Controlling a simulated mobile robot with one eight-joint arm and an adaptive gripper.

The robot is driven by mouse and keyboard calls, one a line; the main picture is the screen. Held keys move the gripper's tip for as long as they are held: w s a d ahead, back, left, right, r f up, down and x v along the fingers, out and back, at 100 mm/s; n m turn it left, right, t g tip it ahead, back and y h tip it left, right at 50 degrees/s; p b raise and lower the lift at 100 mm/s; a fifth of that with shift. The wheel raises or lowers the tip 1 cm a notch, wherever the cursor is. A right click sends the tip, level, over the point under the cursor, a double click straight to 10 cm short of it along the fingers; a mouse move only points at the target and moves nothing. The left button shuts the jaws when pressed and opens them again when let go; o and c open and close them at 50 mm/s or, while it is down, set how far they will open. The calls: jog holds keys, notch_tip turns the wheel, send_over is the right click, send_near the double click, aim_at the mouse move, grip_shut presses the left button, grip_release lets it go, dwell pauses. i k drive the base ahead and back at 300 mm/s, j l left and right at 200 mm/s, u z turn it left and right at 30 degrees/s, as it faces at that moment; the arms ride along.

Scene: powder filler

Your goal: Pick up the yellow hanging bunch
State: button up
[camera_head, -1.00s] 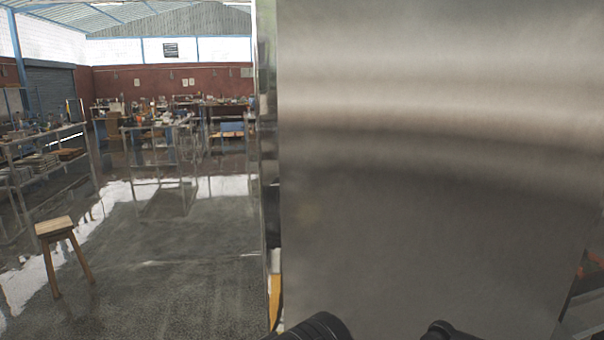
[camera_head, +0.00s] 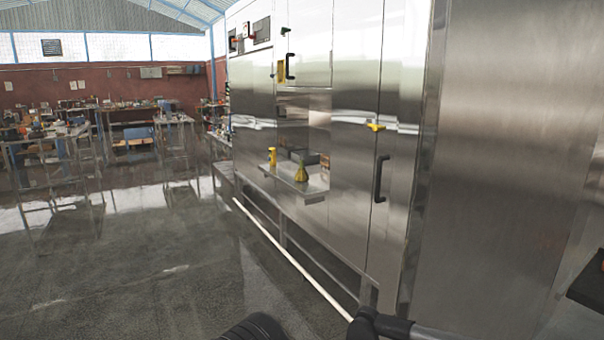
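A small yellow-green thing (camera_head: 301,173), narrow at the top and wider below, sits on a metal shelf (camera_head: 316,188) that juts from the front of a steel machine. It looks like the yellow bunch, but it is too small to be sure. It appears to rest on the shelf. A second yellow object (camera_head: 272,157), upright and slim, stands farther left on the same shelf. Black parts of my arm show at the bottom edge, well apart from the shelf. My gripper's fingers cannot be made out.
The tall steel machine (camera_head: 350,60) fills the middle and right, with black door handles (camera_head: 379,179) and a yellow knob (camera_head: 375,127). A white rail (camera_head: 290,258) runs low along its front. Open glossy floor (camera_head: 120,270) lies left. Workbenches (camera_head: 130,140) stand behind.

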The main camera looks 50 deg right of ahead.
aim_at(301, 176)
jog(key=i+z, duration=0.85)
jog(key=i, duration=0.15)
jog(key=i+j+z, duration=0.25)
jog(key=i+z, duration=0.15)
jog(key=i+j+z, duration=0.85)
jog(key=k+j, duration=0.05)
